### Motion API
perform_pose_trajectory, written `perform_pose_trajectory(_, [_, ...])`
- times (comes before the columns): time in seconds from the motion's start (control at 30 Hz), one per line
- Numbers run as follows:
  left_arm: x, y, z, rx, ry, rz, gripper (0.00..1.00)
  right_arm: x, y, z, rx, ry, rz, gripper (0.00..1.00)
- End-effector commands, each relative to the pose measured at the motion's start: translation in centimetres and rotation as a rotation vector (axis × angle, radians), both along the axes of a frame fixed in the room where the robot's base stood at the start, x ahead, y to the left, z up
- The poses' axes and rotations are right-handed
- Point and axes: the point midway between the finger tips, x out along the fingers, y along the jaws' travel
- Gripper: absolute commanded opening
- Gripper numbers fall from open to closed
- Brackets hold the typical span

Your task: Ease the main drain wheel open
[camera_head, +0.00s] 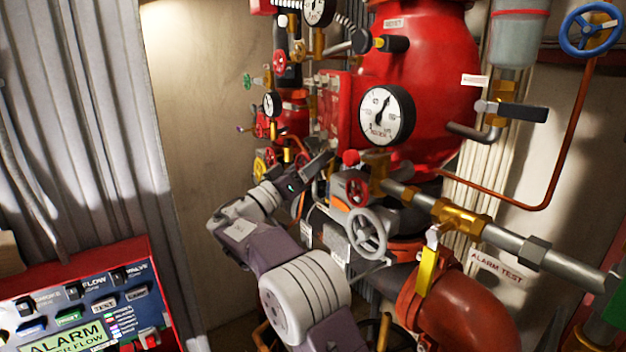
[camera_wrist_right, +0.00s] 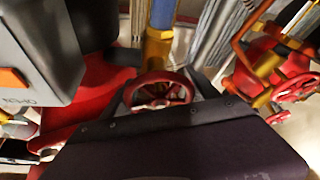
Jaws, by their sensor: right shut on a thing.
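My right gripper (camera_head: 322,162) reaches in among the valves below the red vessel in the head view. In the right wrist view, my right gripper (camera_wrist_right: 165,92) has its dark fingers on either side of a red spoked handwheel (camera_wrist_right: 158,90) and is shut on it. The wheel sits in front of a brass-yellow valve body (camera_wrist_right: 157,48) with a blue pipe above. I can read no label on this wheel, and in the head view I cannot make it out behind the gripper. My left gripper is not in view.
Close right of my arm are a smaller red wheel (camera_head: 357,188) and a grey wheel (camera_head: 367,232). A gauge (camera_head: 386,114) hangs on the red vessel (camera_head: 425,75). A yellow lever (camera_head: 428,265) stands below. An alarm panel (camera_head: 85,300) is at lower left.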

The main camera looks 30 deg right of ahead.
Motion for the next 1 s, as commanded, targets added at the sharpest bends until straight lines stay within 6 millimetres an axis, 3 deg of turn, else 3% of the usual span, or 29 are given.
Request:
perform_pose_trajectory(0.03, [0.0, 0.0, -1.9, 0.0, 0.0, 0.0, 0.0, -0.1, -0.1, -0.9, -0.002, 0.032, -0.001, 0.28])
perform_pose_trajectory(0.3, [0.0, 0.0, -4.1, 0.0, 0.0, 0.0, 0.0, 0.2, -0.1, -0.6, -0.018, 0.265, -0.002, 0.29])
perform_pose_trajectory(0.7, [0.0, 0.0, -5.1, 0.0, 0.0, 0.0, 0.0, 0.5, -0.1, -0.5, -0.037, 0.512, -0.003, 0.29])
perform_pose_trajectory(1.0, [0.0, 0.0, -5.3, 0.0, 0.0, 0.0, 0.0, 0.6, -0.1, -0.6, -0.042, 0.584, -0.005, 0.29])
